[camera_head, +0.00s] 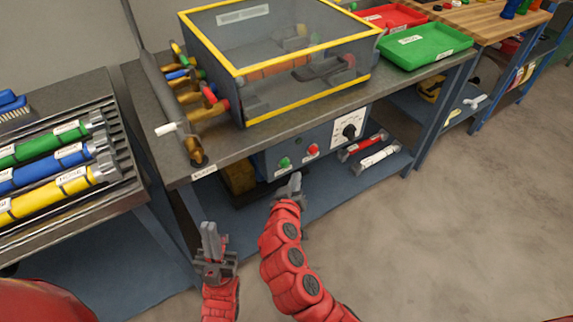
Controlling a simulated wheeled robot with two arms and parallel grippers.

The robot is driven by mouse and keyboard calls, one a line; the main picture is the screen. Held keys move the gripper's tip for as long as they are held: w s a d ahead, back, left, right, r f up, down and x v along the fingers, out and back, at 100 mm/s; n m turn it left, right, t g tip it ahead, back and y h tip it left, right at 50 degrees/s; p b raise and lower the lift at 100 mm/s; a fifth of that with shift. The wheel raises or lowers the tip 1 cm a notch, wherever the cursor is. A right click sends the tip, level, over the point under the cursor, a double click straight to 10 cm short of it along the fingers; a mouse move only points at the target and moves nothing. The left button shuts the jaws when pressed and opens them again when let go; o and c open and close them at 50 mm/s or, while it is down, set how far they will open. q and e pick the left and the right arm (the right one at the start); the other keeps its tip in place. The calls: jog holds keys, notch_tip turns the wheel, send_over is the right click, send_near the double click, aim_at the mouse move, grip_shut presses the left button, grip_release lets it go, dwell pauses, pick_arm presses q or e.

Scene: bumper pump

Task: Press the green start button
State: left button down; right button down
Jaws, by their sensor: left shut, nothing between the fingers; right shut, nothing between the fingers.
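The green start button (284,163) is on the grey control panel (330,137) under the bench top, left of a red button (313,149) and a black dial (349,131). My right gripper (294,180) is shut and empty, with its tips just below the green button in the picture. I cannot tell whether they touch the panel. My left gripper (209,231) is shut and empty, pointing up, lower left of the panel and apart from it.
A clear box with yellow edges (310,102) stands on the bench (222,147) above the panel. Colored fittings (185,85) line its left side. Red and white tubes (378,158) lie on the lower shelf. A rack (105,170) with colored cylinders stands left. Open floor (460,220) lies right.

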jog(key=shift+w+a, duration=0.55)
jog(key=shift+w, duration=0.2)
jog(key=shift+b, duration=0.35)
dwell(1.2)
jog(key=shift+w+a, duration=0.25)
jog(key=shift+w, duration=0.1)
jog(key=shift+w+a+b, duration=0.3)
jog(key=shift+w+b, duration=0.1)
jog(key=shift+b, duration=0.15)
dwell(0.6)
dwell(0.4)
jog(key=shift+s+d, duration=0.5)
jog(key=shift+s, duration=0.25)
jog(key=shift+s+d, duration=0.1)
